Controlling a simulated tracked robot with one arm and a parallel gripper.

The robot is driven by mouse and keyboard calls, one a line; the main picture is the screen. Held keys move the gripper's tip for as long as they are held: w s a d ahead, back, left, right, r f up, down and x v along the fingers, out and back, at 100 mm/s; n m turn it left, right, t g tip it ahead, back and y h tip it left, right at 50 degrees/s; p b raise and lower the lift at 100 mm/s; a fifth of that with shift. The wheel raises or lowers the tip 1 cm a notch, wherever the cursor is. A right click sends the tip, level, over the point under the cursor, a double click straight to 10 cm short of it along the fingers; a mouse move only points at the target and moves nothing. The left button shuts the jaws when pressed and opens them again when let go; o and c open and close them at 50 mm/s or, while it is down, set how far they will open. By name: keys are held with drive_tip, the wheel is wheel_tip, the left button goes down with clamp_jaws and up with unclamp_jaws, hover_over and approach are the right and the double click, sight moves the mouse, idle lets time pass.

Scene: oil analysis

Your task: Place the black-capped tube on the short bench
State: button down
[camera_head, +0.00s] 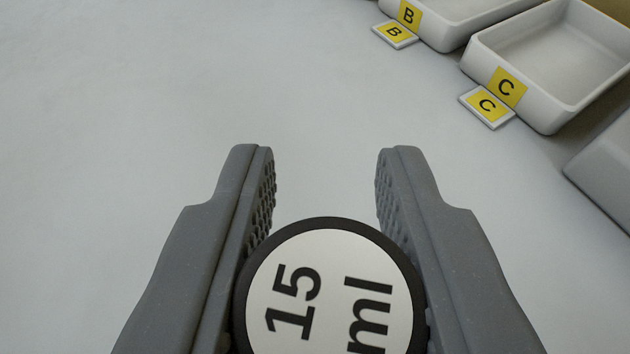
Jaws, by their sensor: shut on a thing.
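The black-capped tube (331,292) shows at the bottom middle of the view, seen from its cap end. Its cap has a black rim and a white top face marked "15 ml". The body of the tube is hidden behind the cap. My gripper (324,165) is shut on it, with one grey ridged finger at each side of the cap. The fingertips reach past the cap over a plain light surface (200,90). I cannot tell from this view whether the tube touches anything below.
At the upper right stand a white tray labelled C (553,108) and a white tray labelled B (445,38), both looking empty. Small yellow tags B (395,33) and C (487,106) lie before them. Another pale edge (606,170) is at the right. The left and middle are clear.

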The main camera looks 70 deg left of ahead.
wheel_tip(320, 180, down, 4)
drive_tip(key=shift+a+r+b, duration=0.15)
drive_tip(key=shift+r+b, duration=0.05)
drive_tip(key=shift+b, duration=0.75)
drive_tip(key=shift+r, duration=0.1)
drive_tip(key=c, duration=1.1)
unclamp_jaws()
drive_tip(key=shift+c, duration=0.2)
drive_tip(key=shift+d+r, duration=0.15)
drive_tip(key=shift+d, duration=0.15)
drive_tip(key=p+v, duration=0.3)
drive_tip(key=v, duration=0.8)
drive_tip(key=shift+s, duration=0.15)
drive_tip(key=shift+d, duration=0.15)
